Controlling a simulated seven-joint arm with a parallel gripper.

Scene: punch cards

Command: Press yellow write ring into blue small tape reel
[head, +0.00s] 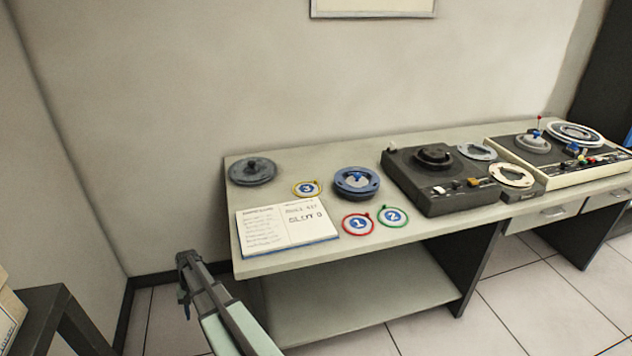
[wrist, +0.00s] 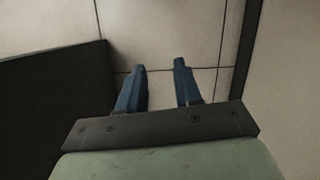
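The yellow write ring (head: 307,188), with a blue disc marked 3 in its middle, lies flat on the table (head: 285,172) behind the open notebook. The blue small tape reel (head: 357,183) sits on the table to the right of the yellow ring, apart from it. My gripper (head: 187,283) is low in front of the table's left end, well away from both. In the wrist view my gripper (wrist: 160,68) has its two fingers apart with nothing between them, above the floor. Neither the ring nor the reel shows in the wrist view.
A red ring (head: 358,224) and a green ring (head: 393,217) lie in front of the reel. An open notebook (head: 287,224) lies at the front left. A dark grey reel (head: 252,171) sits behind it. A dark tape machine (head: 440,180) stands to the right.

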